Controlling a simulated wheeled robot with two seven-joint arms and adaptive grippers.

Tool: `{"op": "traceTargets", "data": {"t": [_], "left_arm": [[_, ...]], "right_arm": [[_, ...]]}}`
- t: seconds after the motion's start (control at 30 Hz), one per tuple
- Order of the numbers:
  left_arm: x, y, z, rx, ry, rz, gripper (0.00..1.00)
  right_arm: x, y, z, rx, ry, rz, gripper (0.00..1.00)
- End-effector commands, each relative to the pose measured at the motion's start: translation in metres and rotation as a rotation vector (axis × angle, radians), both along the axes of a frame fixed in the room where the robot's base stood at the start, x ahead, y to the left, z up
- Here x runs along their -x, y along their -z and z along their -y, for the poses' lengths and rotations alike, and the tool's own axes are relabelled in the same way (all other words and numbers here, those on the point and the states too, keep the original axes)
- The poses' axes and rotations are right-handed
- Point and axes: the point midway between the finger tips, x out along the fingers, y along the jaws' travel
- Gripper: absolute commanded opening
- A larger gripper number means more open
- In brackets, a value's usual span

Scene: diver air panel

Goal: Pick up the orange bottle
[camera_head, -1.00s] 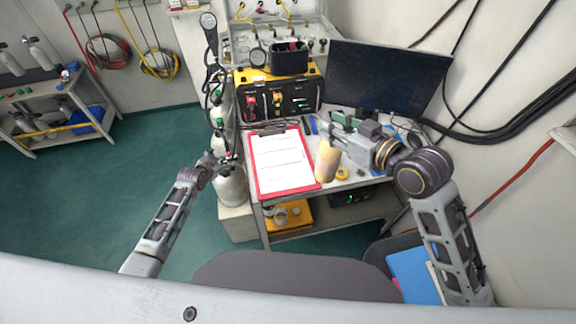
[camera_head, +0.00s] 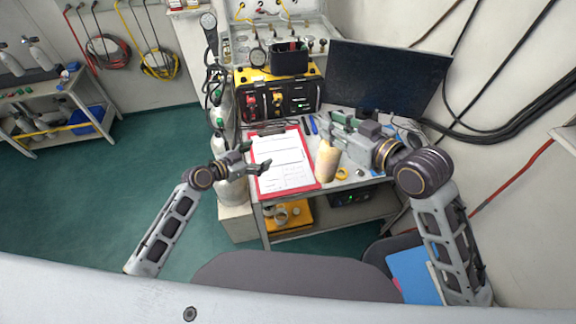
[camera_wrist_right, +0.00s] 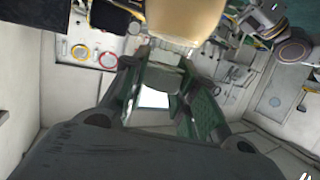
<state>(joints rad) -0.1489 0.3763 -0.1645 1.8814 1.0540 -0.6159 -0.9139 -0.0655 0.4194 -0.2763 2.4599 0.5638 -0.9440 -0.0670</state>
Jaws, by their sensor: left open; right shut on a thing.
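The orange bottle (camera_head: 327,162), a pale orange-tan cylinder, is upright at the front of the workbench (camera_head: 352,178), just right of the red clipboard. My right gripper (camera_head: 334,138) reaches in from the right and is shut on its upper part, which the fingers partly hide. I cannot tell whether the bottle's base touches the bench. In the right wrist view the bottle (camera_wrist_right: 186,18) fills the top middle, at the ends of the fingers. My left gripper (camera_head: 260,156) is open and empty, over the left edge of the clipboard, apart from the bottle.
The red clipboard (camera_head: 259,184) with white sheets lies on the bench. A yellow roll (camera_head: 342,174) is right of the bottle. Behind stand a yellow-and-black control box (camera_head: 300,98) and a dark monitor (camera_head: 385,78). A grey gas cylinder (camera_head: 232,188) stands at the bench's left side.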

Motion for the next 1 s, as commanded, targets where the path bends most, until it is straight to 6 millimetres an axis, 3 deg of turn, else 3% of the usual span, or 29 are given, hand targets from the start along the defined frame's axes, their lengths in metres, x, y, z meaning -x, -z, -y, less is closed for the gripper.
{"op": "traceTargets", "data": {"t": [0.2,0.6,0.8,1.0], "left_arm": [[0.034,-0.031,0.039,0.095,0.108,0.023,0.82],[0.1,-0.098,0.099,0.283,0.297,0.084,0.82],[0.126,-0.126,0.115,0.355,0.362,0.11,0.82],[0.136,-0.137,0.121,0.386,0.387,0.122,0.82]], "right_arm": [[0.0,-0.002,0.0,-0.002,0.0,0.004,0.0],[0.0,-0.002,0.0,-0.002,0.0,0.004,0.0],[0.0,-0.002,0.0,-0.002,0.0,0.004,0.0],[0.0,-0.002,0.0,-0.002,0.0,0.004,0.0]]}}
